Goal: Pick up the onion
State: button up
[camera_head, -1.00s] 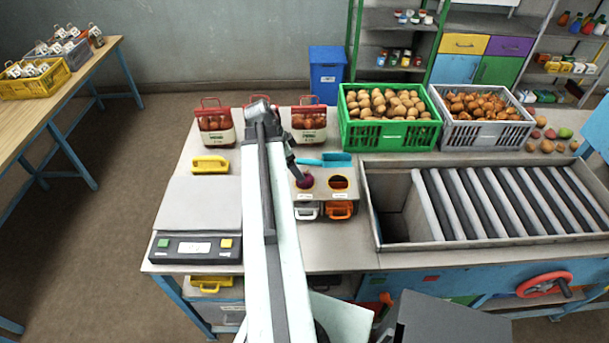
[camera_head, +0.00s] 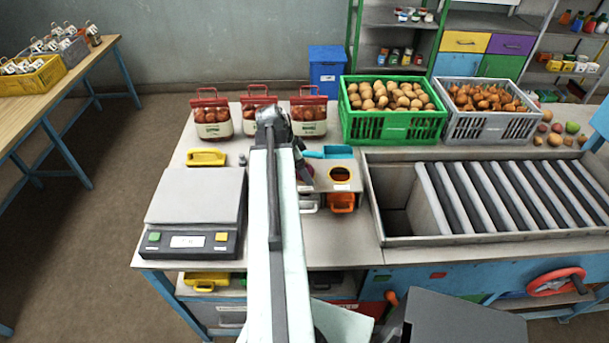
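A dark purple-red onion (camera_head: 304,171) is at the left opening of the box with holes (camera_head: 341,187) on the workbench. Only a small part of it shows; my arm and gripper cover the rest. My gripper (camera_head: 304,175) points down at the onion, right beside or over it. The fingers are dark, small and partly hidden, so I cannot tell whether they are open or shut on it.
Three sacks (camera_head: 211,120) stand at the back left. A green crate of potatoes (camera_head: 392,126) and a grey crate of brown onions (camera_head: 489,128) stand behind the rollers (camera_head: 500,195). A scale (camera_head: 194,195) is left of my arm. A turquoise scoop-like thing (camera_head: 336,152) lies behind the box.

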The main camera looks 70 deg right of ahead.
jog(key=c, duration=1.7)
notch_tip(320, 180, up, 10)
jog(key=p, duration=1)
jog(key=shift+r, duration=0.1)
